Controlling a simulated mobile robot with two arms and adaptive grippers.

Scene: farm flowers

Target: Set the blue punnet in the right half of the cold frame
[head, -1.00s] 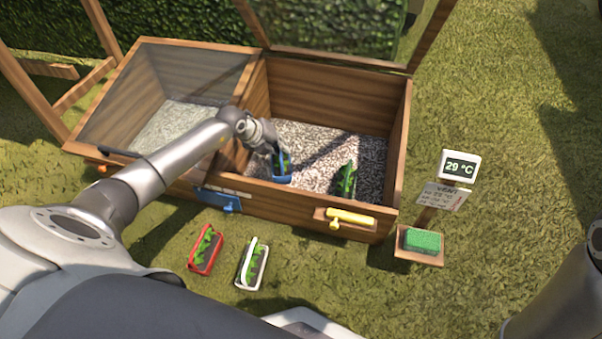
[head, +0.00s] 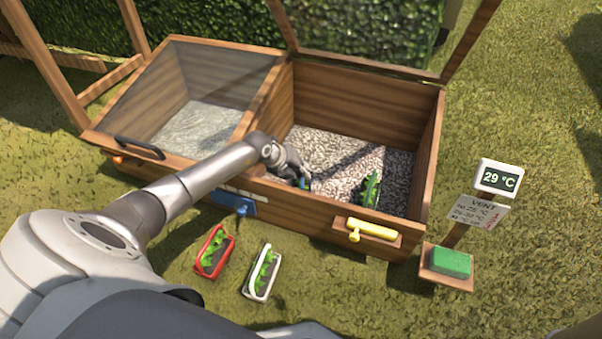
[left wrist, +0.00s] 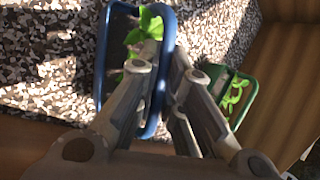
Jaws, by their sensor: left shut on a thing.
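The cold frame (head: 340,222) is a wooden box with two halves. Its right half is open, with its glazed lid (head: 365,32) raised. My left gripper (head: 299,176) reaches over the front wall into the right half, near the divider. It is shut on the near rim of the blue punnet (left wrist: 101,72), which holds a green seedling. In the head view the blue punnet (head: 305,185) is mostly hidden by the gripper and front wall. It is low over the gravel; I cannot tell whether it touches. My right gripper is out of view.
A green punnet (head: 370,190) stands on the gravel to the right, also in the wrist view (left wrist: 245,98). The left half is under a closed lid (head: 190,85). Red (head: 214,252) and white (head: 261,272) punnets stand on the grass. A thermometer sign (head: 498,178) reads 29 °C.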

